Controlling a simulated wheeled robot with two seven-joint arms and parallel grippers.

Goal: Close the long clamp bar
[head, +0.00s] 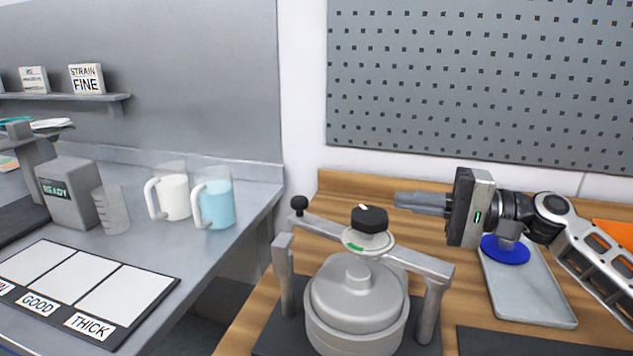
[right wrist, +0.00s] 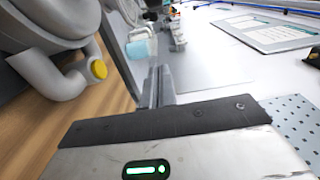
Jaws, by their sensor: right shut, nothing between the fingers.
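The long clamp bar (head: 415,259) is a grey metal bar with a black ball knob (head: 298,203) at its left end. It crosses above the grey round drum (head: 357,300) and meets a right post (head: 430,308). The knob end stands above and slightly behind the top of the left post (head: 285,270), apart from it in the picture. A black dial (head: 369,217) with a green mark on its plate sits on the bar. My right gripper (head: 400,200) is shut and empty, pointing left, behind and right of the dial. Its fingers also show in the right wrist view (right wrist: 154,88). My left gripper is not in view.
A grey tray (head: 530,295) with a blue disc-shaped item (head: 505,250) lies right of the drum on the wooden bench (head: 255,325). A white mug (head: 172,198) and a blue mug (head: 213,205) stand on the grey table. A perforated panel (head: 480,80) covers the back wall.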

